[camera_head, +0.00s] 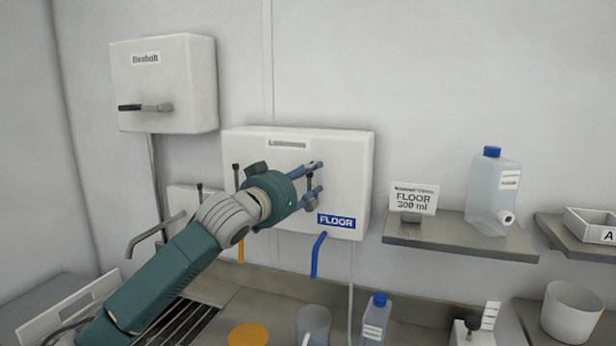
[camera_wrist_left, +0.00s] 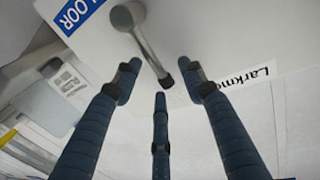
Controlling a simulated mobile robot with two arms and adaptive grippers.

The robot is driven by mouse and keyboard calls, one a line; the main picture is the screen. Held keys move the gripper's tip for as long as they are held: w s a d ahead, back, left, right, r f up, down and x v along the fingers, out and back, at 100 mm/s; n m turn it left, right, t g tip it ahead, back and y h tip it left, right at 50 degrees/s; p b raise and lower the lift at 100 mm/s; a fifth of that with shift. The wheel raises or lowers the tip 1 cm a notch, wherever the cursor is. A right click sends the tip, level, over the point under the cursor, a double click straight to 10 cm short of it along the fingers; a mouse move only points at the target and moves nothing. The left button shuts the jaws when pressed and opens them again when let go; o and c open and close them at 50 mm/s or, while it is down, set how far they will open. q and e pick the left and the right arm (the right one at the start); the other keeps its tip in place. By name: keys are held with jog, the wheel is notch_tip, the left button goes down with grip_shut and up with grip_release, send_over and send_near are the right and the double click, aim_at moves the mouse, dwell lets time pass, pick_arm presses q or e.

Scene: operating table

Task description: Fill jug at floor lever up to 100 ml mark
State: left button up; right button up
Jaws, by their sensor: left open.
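The white wall dispenser (camera_head: 345,155) carries a blue FLOOR label (camera_head: 336,221), and a blue spout (camera_head: 319,255) hangs below it. My left gripper (camera_head: 314,178) is open in front of the dispenser, at the floor lever (camera_head: 310,188). In the left wrist view the grey lever (camera_wrist_left: 145,45) points in between the spread blue fingers (camera_wrist_left: 157,80); I cannot tell whether they touch it. A grey see-through vessel, apparently the jug (camera_head: 314,325), stands on the counter near the spout, cut off by the lower edge. Its marks and any liquid are not visible. My right gripper is not in view.
A second lever (camera_head: 237,172) and an orange spout (camera_head: 240,248) are left of my gripper. A card (camera_head: 413,198) reading FLOOR 300 ml and a blue-capped canister (camera_head: 492,190) stand on a shelf. A small bottle (camera_head: 376,320) and an orange disc (camera_head: 248,335) are near the jug.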

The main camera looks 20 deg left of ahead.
pick_arm(q)
jog(key=shift+c, duration=0.2)
grip_shut()
jog(key=d+m+p, duration=0.1)
jog(key=p, duration=0.1)
jog(key=m+p, duration=0.1)
jog(key=p, duration=0.1)
jog(key=shift+d+r+g, duration=0.15)
jog(key=shift+d+g, duration=0.15)
jog(key=shift+d, duration=0.05)
jog(key=shift+s+d+f+m+p, duration=0.1)
jog(key=shift+d+f+m+p, duration=0.25)
jog(key=shift+m, duration=0.35)
jog(key=shift+f, duration=0.2)
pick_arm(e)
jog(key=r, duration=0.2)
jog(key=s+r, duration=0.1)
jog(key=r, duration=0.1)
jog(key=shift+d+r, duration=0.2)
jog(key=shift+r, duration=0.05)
pick_arm(q)
jog(key=shift+o, duration=0.2)
grip_release()
jog(key=shift+d+r, duration=0.1)
